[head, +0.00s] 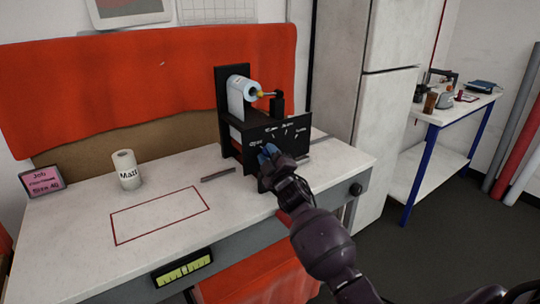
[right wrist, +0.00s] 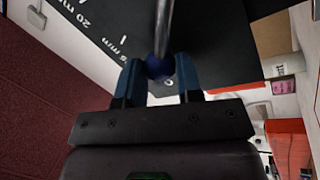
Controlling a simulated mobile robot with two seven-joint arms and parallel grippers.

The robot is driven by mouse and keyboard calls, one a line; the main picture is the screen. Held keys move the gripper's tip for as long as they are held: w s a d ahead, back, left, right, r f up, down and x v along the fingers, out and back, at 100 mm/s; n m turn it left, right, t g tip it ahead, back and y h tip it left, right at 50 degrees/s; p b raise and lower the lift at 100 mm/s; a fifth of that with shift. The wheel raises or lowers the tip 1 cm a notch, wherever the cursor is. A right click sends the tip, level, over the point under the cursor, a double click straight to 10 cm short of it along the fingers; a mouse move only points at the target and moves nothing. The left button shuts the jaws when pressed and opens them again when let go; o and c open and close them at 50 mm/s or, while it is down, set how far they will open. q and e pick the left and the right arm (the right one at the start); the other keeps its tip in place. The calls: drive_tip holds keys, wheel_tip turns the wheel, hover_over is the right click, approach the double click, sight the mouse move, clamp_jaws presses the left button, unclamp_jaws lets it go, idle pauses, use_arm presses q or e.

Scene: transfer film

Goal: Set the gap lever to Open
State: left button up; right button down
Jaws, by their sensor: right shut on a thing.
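The black film machine (head: 285,134) stands at the back right of the white bench, with a white roll (head: 240,92) mounted in it. White labels mark its front plate, too small to read surely in the head view. In the right wrist view the plate (right wrist: 98,12) shows "20 mm" and "5 mm". The gap lever is a metal rod (right wrist: 163,25) with a blue ball knob (right wrist: 158,67). My right gripper (head: 267,152) is shut on the knob, which sits between its blue fingertips (right wrist: 158,75). A white mark, partly hidden, lies beside the knob. My left gripper is not in view.
A white roll marked "Matt" (head: 126,171) stands on the bench (head: 90,215), near a pink job sign (head: 42,181). A red outlined rectangle (head: 160,215) on the bench is empty. A small grey bar (head: 218,174) lies left of the machine. A black knob (head: 355,189) is at the bench's right end.

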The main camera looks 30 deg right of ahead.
drive_tip(key=shift+f, duration=0.15)
drive_tip(key=c, duration=1.1)
unclamp_jaws()
drive_tip(key=shift+a, duration=0.1)
drive_tip(key=shift+o, duration=0.2)
drive_tip(key=d+v, duration=0.1)
drive_tip(key=v, duration=0.9)
drive_tip(key=shift+s+a, duration=0.4)
drive_tip(key=shift+a, duration=0.15)
drive_tip(key=s+a+f+m+g, duration=0.2)
drive_tip(key=s+f+m+g, duration=0.1)
drive_tip(key=s+f, duration=0.5)
drive_tip(key=s+a+f+m+g+y, duration=0.1)
drive_tip(key=s+a+f+m+g, duration=0.2)
drive_tip(key=s+f, duration=0.6)
drive_tip(key=s+a+f+m+g, duration=0.2)
drive_tip(key=s+f+m+g, duration=0.1)
drive_tip(key=s+f, duration=0.6)
drive_tip(key=s, duration=0.2)
drive_tip(key=shift+s+a+m+g+y, duration=0.25)
drive_tip(key=shift+m+g+y, duration=0.05)
drive_tip(key=shift+m+g, duration=0.1)
